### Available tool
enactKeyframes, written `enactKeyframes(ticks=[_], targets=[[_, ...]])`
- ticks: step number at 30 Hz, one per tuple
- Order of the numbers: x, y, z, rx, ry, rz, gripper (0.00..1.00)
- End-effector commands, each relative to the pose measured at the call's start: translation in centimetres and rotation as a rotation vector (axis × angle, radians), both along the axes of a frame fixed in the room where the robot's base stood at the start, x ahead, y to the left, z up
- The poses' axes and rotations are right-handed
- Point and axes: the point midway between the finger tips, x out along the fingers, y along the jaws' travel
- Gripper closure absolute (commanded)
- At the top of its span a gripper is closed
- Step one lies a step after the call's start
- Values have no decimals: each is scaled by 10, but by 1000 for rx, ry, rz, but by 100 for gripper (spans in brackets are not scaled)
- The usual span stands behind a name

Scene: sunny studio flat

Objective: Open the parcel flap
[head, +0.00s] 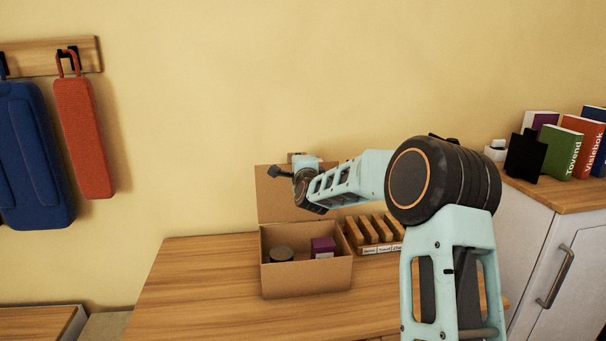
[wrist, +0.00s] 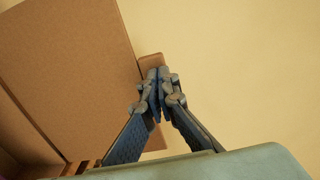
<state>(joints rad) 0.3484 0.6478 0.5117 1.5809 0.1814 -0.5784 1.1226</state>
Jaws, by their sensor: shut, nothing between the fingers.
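The parcel (head: 305,277) is an open brown cardboard box on the wooden table. Its flap (head: 275,205) stands raised, about upright, at the back of the box. The flap also fills the left of the wrist view (wrist: 75,65), with a small tab (wrist: 149,59) on its edge. My gripper (wrist: 158,75) is shut and empty, its fingertips right by the tab; I cannot tell whether they touch it. A grey round thing (head: 281,253) and a purple box (head: 323,246) lie inside the parcel.
A wooden rack (head: 376,249) with labels stands right of the parcel, partly behind my arm. The table (head: 200,275) is clear to the left. Books (head: 562,150) stand on a cabinet at right. Blue and red bags (head: 84,135) hang at left.

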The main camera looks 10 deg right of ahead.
Motion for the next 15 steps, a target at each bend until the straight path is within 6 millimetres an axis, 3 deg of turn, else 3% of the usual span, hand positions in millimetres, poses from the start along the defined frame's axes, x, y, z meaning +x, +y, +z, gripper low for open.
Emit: enactKeyframes(ticks=[1,15], targets=[[6,1,8,1,22,1,100],[40,0,4,3,172,1,100]])
